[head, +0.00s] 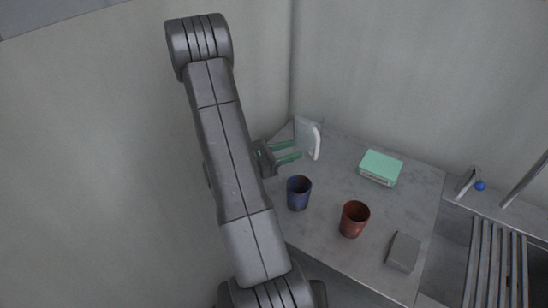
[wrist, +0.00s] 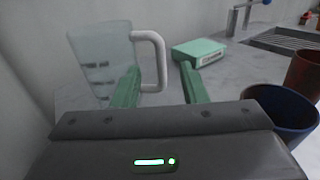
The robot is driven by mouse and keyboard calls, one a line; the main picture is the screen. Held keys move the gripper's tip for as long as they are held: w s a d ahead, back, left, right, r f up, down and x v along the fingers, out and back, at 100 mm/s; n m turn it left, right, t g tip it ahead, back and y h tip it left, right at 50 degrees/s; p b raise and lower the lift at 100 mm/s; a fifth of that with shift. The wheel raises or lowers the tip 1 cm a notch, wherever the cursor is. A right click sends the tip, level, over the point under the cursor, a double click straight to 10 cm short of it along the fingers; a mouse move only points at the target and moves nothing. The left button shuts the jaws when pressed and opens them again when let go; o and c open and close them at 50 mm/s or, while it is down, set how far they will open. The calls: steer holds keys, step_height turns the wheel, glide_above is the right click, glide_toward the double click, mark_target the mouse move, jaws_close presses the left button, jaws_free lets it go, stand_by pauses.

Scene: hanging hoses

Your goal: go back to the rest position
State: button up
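My gripper (head: 288,153) points its two green fingers toward the back of the counter. A clear jug (head: 308,137) with a white handle stands in front of the fingers, at the back left corner. In the wrist view the jug (wrist: 102,62) is at the left, its handle just beyond the left finger; I cannot tell whether they touch.
A blue cup (head: 298,193) stands close to my gripper, with a red cup (head: 354,219) to its right. A green box (head: 380,168) and a grey block (head: 404,252) lie on the counter (head: 335,175). A sink with a slatted rack (head: 496,265) and tap (head: 466,182) is at the right.

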steer(key=shift+b+v, duration=0.35)
steer(key=shift+v, duration=2.05)
steer(key=shift+d, duration=0.1)
steer(key=p, duration=0.3)
glide_above(314, 160)
steer(key=shift+w+d, duration=0.1)
steer(key=shift+w, duration=0.15)
